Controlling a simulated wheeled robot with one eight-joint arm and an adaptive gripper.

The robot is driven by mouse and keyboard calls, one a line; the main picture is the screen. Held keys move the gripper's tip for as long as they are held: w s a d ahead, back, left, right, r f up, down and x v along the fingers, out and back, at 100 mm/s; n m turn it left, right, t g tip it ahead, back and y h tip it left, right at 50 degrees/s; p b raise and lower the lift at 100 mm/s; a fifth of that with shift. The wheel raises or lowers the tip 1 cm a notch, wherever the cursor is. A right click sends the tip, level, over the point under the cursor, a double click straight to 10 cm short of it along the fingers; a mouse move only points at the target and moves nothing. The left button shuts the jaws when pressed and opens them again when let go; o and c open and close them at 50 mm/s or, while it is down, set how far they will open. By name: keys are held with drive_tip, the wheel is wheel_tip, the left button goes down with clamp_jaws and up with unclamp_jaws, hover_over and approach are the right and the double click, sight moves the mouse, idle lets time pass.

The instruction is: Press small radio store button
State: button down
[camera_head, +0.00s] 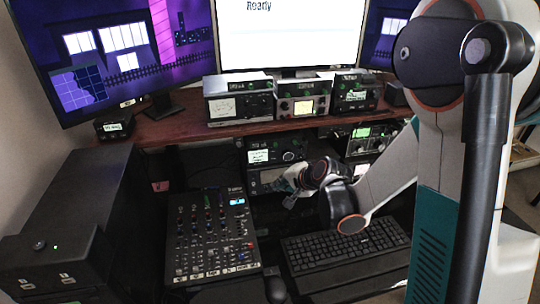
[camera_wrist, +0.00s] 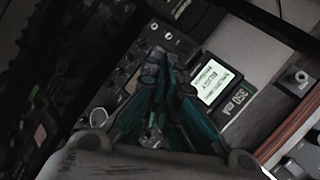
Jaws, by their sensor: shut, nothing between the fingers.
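A small radio with a lit white-green display (camera_head: 258,156) and dark front knobs stands in the shelf recess below the wooden shelf. In the head view my gripper (camera_head: 290,186) is just in front of the lower radios. I cannot pick out the store button's label.
Another radio with a green display (camera_head: 362,132) sits to the right in the recess. Several radios stand on the wooden shelf (camera_head: 170,127) above. A mixer (camera_head: 212,236) and a keyboard (camera_head: 345,255) lie in front. A black case (camera_head: 75,215) is at left.

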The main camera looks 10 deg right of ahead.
sight(273, 158)
drive_tip(key=shift+w, duration=0.1)
idle(0.3)
drive_tip(key=w, duration=0.8)
drive_tip(key=shift+w+p, duration=0.3)
drive_tip(key=shift+w, duration=0.15)
idle(1.2)
drive_tip(key=shift+w, duration=0.3)
drive_tip(key=shift+w, duration=0.35)
idle(0.6)
drive_tip(key=shift+s, duration=0.15)
drive_tip(key=shift+s+b, duration=0.35)
drive_tip(key=shift+s, duration=0.3)
drive_tip(key=shift+s, duration=0.1)
